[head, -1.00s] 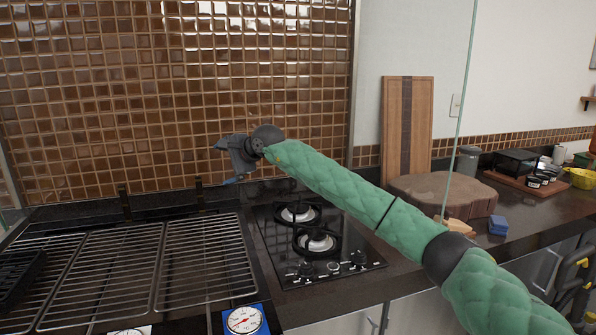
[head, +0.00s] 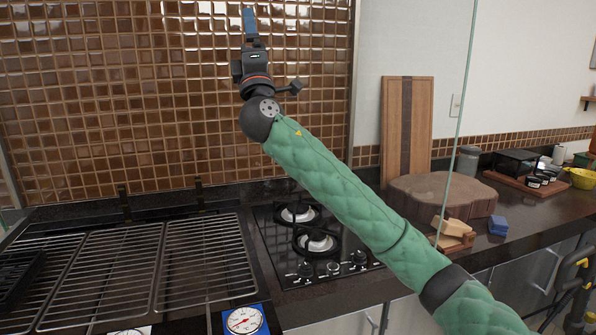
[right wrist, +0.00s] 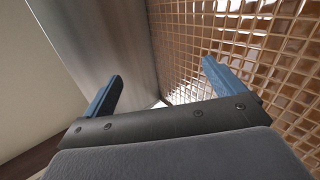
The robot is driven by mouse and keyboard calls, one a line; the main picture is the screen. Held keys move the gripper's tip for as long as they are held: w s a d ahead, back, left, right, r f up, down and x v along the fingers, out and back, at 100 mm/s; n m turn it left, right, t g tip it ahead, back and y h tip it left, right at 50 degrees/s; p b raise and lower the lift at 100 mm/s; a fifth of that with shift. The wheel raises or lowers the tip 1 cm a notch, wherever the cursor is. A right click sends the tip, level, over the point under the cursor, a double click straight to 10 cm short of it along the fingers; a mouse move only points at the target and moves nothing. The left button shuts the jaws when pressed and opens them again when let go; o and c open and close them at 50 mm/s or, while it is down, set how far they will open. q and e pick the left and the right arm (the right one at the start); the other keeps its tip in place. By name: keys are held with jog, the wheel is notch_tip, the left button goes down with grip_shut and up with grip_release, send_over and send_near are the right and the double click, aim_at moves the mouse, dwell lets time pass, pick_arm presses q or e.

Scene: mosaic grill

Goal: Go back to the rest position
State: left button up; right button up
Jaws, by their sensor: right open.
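My right gripper (head: 249,22) is raised in front of the brown tiled wall in the head view, with its blue fingers pointing up. In the right wrist view the two blue fingers of this gripper (right wrist: 160,85) stand wide apart with nothing between them, so it is open and empty. My green-sleeved right arm reaches in from the lower right, above the gas hob (head: 315,240) and the counter. My left gripper is not in view.
Grill grates (head: 205,260) lie at the left, with a dial thermometer (head: 245,320) at their front. A thick wooden block (head: 445,194), an upright cutting board (head: 406,125), a blue sponge (head: 498,226) and small wooden pieces (head: 452,228) are at the right. A glass pane edge (head: 462,100) rises there.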

jog(key=d+f+m+g+h, duration=0.3)
jog(key=d+f+m+h, duration=0.2)
jog(key=f+m, duration=0.35)
jog(key=d+f+m+g+h, duration=0.3)
jog(key=d+f+m+h, duration=0.2)
jog(key=f+m, duration=0.3)
jog(key=s+d+f+g+y, duration=0.1)
jog(key=s+d+f+g, duration=0.15)
jog(key=f, duration=0.55)
jog(key=s+d+f+g+y, duration=0.1)
jog(key=s+f+g, duration=0.2)
jog(key=f, duration=0.5)
jog(key=s+d+f+g+y, duration=0.1)
jog(key=s+d+f+g, duration=0.1)
jog(key=f, duration=0.7)
jog(key=s+d+f+m+g+p, duration=0.15)
jog(key=s+d+f+g, duration=0.25)
jog(key=s+f, duration=1.25)
jog(key=s+d+f+m+g, duration=0.2)
jog(key=s+d+f+g, duration=0.3)
jog(key=s+f, duration=1.15)
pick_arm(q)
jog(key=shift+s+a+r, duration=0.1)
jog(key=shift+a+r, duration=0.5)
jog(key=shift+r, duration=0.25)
pick_arm(e)
jog(key=s+f+g, duration=0.2)
jog(key=s+f, duration=0.7)
jog(key=shift+a+f, duration=0.15)
jog(key=shift+f, duration=0.15)
